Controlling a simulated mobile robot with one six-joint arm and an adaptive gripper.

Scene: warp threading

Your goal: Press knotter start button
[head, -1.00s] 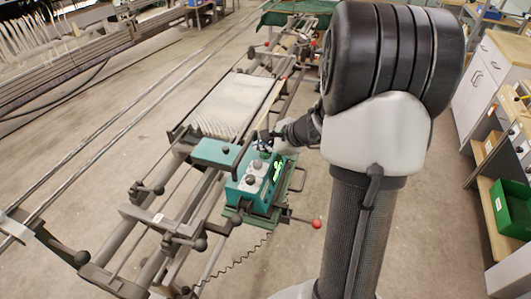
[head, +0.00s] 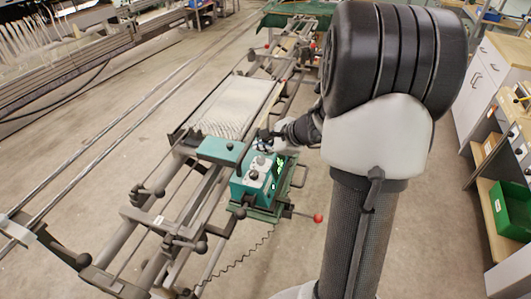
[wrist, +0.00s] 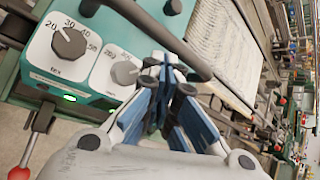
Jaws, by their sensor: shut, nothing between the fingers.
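The knotter is a teal box (head: 250,184) with pale dial plates on top, mounted on the long metal frame. In the wrist view its panel (wrist: 97,100) shows two grey knobs, the larger (wrist: 69,43) by numbers and the smaller (wrist: 124,73) nearer my fingers. A small green-lit spot (wrist: 70,98) glows on the panel's lower edge; I cannot tell if it is the start button. My gripper (wrist: 167,82) is shut and empty, beside the smaller knob; contact cannot be told. In the head view my gripper (head: 266,137) is just above the box's far end.
A dark bar (wrist: 160,30) crosses above the panel. The white warp sheet (head: 230,106) lies on the frame beyond the knotter. A red-knobbed lever (head: 318,218) sticks out to the right. Shelves with a green bin (head: 510,210) stand far right; floor between is clear.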

